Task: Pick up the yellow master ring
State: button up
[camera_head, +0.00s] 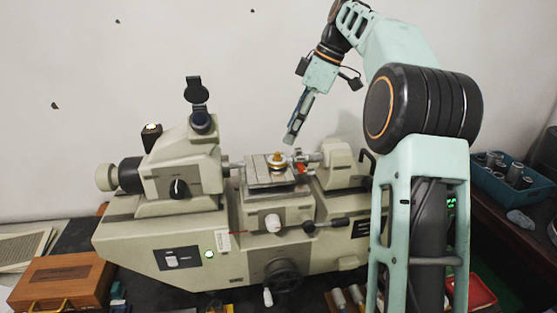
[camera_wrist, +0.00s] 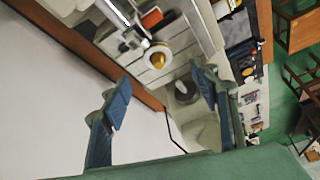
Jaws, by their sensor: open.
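The yellow master ring (camera_head: 277,159) sits on the flat stage (camera_head: 264,186) of the grey measuring machine in the head view. It looks gold on top with a paler band around it. In the wrist view the ring (camera_wrist: 158,60) shows as a gold centre inside a whitish rim, beyond my fingertips. My gripper (camera_head: 291,139) is above the ring and a little to its right, tilted and apart from it. In the wrist view my gripper (camera_wrist: 160,80) has its two blue fingers spread wide with nothing between them.
The machine's spindle (camera_head: 304,158), with an orange-red part, stands just right of the ring. The eyepiece column (camera_head: 198,110) rises on the left. A wooden box (camera_head: 62,284) lies front left, and a blue bin (camera_head: 511,183) stands at right.

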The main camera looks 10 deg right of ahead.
aim_at(282, 159)
jog(key=x, duration=0.8)
jog(key=shift+w+d+f, duration=0.1)
jog(key=shift+d+f, duration=0.1)
jog(key=shift+d, duration=0.05)
jog(key=shift+c, duration=0.5)
jog(key=c, duration=1.2)
jog(key=shift+c, duration=0.8)
jog(key=shift+r, duration=0.2)
